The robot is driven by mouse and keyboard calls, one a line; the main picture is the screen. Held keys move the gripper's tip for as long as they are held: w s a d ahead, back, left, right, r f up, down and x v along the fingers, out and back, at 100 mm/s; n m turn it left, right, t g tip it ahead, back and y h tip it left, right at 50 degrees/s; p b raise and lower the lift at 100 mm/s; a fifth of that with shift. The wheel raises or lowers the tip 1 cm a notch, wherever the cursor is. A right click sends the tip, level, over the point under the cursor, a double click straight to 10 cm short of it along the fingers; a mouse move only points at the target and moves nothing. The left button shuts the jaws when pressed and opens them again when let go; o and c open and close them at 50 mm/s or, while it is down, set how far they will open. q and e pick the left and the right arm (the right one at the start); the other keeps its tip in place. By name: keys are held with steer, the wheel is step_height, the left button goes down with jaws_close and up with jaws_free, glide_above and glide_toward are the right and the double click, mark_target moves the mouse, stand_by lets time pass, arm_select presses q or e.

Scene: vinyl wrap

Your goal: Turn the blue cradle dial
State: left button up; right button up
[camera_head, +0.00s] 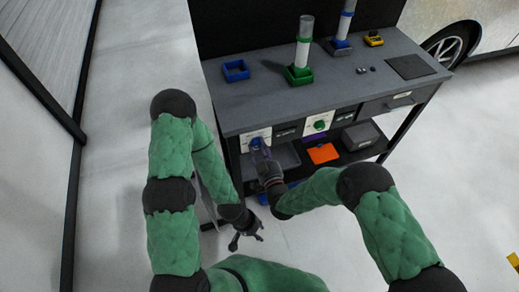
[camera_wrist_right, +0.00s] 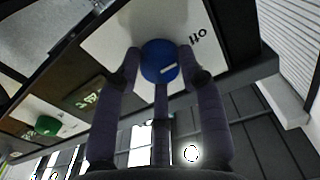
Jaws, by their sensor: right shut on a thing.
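The blue dial (camera_wrist_right: 158,66) sits on a white panel (camera_wrist_right: 100,45) on the front of the workbench. In the head view the blue dial (camera_head: 256,142) is partly hidden by my right gripper (camera_head: 261,152). In the right wrist view my right gripper (camera_wrist_right: 160,70) has its fingers closed around the dial, one on each side and one below.
A green dial (camera_head: 320,125) is on a second panel to the right. On the bench top (camera_head: 260,97) stand a blue tray (camera_head: 236,70), a green cradle (camera_head: 299,75) with a clear tube, and a second blue-banded tube (camera_head: 345,22). An orange item (camera_head: 323,153) lies on the lower shelf.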

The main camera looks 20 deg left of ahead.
steer(key=shift+s+f, duration=0.3)
steer(key=shift+f, duration=0.3)
steer(key=o, duration=1.1)
steer(key=shift+w, duration=0.15)
steer(key=shift+o, duration=0.2)
steer(key=shift+r, duration=0.2)
steer(key=v, duration=1.2)
